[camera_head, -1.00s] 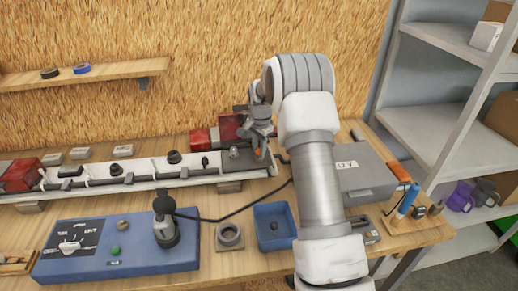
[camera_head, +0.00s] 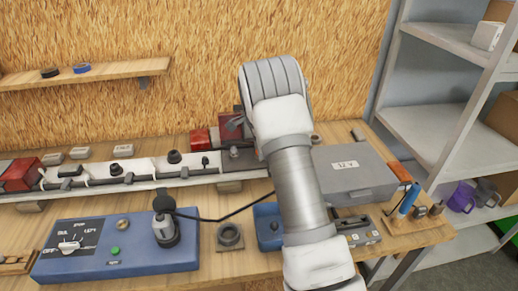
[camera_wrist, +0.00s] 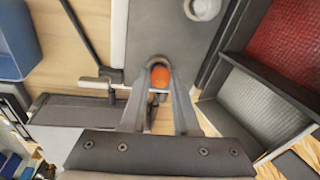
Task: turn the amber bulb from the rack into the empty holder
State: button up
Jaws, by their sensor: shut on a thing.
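In the wrist view my gripper (camera_wrist: 160,72) is shut on the orange-amber bulb (camera_wrist: 160,78), held between its two fingertips. In the head view my arm hides most of the gripper and the bulb. Below the fingers lies the grey end plate (camera_wrist: 150,30) of the trailer frame. A round, light-rimmed fitting (camera_wrist: 203,8) with a brownish middle sits on that plate, ahead and right of the bulb and apart from it. It may be the holder; I cannot tell surely. The frame's plate also shows in the head view (camera_head: 236,163). I cannot identify the bulb rack surely.
Red lamp blocks (camera_head: 200,138) stand behind the frame. A grey 12 V box (camera_head: 355,172) and a wooden tool block (camera_head: 420,215) stand to the right.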

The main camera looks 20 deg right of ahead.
jog(key=shift+m, duration=0.6)
jog(key=o, duration=1.3)
jog(key=shift+r, duration=0.1)
jog(key=shift+r+p, duration=2.1)
jog(key=shift+r, duration=1.3)
